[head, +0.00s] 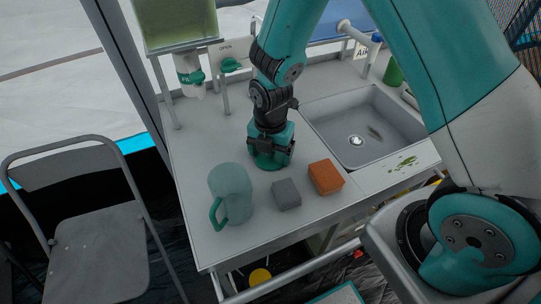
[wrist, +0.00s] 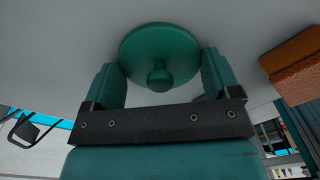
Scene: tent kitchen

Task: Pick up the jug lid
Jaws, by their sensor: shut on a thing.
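The jug lid (wrist: 160,45) is a round dark green disc with a small knob, seen between my fingers in the wrist view. In the head view its edge (head: 265,164) shows under my gripper. My gripper (head: 271,152) points down over the counter and is shut on the lid, with one finger at each side of its rim. The lid is at or very near the counter top; I cannot tell whether it touches. A teal jug (head: 231,190) with a handle stands upright to the left of my gripper, apart from it.
A grey block (head: 286,194) and an orange-brown block (head: 325,177) lie on the counter (head: 190,150) just in front of my gripper. A sink (head: 350,120) is to the right. A dispenser bottle (head: 190,75) and a green tap (head: 231,65) are behind. A folding chair (head: 95,240) stands left.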

